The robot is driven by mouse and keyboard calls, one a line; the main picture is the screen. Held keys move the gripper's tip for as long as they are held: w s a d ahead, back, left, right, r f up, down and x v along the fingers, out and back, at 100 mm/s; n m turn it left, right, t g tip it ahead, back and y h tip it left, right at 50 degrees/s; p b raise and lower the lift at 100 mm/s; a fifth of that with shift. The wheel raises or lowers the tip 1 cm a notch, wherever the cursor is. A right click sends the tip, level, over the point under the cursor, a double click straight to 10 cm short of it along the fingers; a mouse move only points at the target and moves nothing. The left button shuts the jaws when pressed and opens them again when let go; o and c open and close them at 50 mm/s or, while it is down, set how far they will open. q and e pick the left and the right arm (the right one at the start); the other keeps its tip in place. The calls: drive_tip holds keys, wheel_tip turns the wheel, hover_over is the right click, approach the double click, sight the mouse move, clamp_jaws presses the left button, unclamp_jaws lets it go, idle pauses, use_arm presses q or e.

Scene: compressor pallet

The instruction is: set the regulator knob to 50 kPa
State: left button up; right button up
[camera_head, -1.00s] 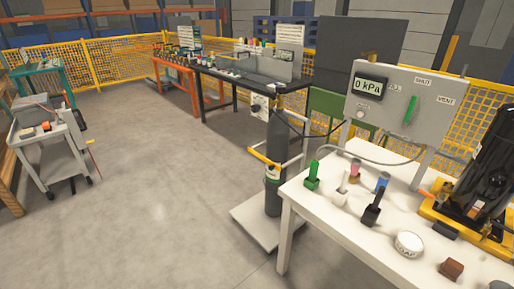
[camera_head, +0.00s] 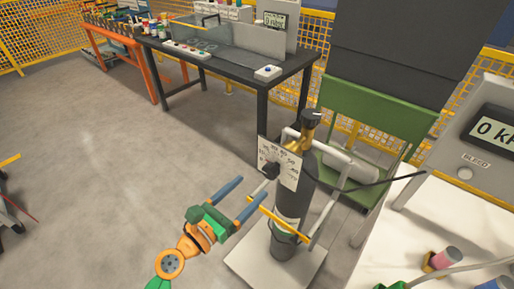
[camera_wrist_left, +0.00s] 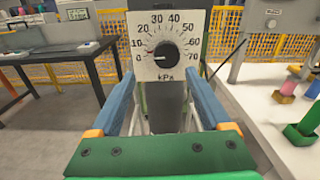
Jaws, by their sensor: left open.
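The regulator knob (camera_head: 270,170) is black and sits on a white dial plate (camera_head: 293,176) in front of a dark gas cylinder (camera_head: 287,213). In the left wrist view the knob (camera_wrist_left: 168,56) is centred on the dial plate (camera_wrist_left: 143,67), marked 0 to 70 kPa. Its pale pointer line points left, near 0. My left gripper (camera_head: 253,189) is open, its blue fingers pointing at the dial from a short distance. In the wrist view the left gripper (camera_wrist_left: 163,80) has its fingers apart, below and either side of the knob, with nothing between them. My right gripper is out of view.
The grey panel's display (camera_head: 492,131) reads 0 kPa, partly cut off. A white table (camera_head: 395,240) stands at the right, with a green block and a pink-topped part. A yellow handle bar (camera_head: 270,222) crosses the cylinder trolley.

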sight(268, 174)
use_arm(q)
drive_tip(key=x, duration=0.4)
drive_tip(key=d+r+x, duration=0.1)
drive_tip(key=x, duration=0.1)
drive_tip(key=shift+s+d, duration=0.15)
drive_tip(key=shift+s, duration=0.05)
drive_tip(key=shift+w+f, duration=0.15)
drive_tip(key=c, duration=0.6)
clamp_jaws()
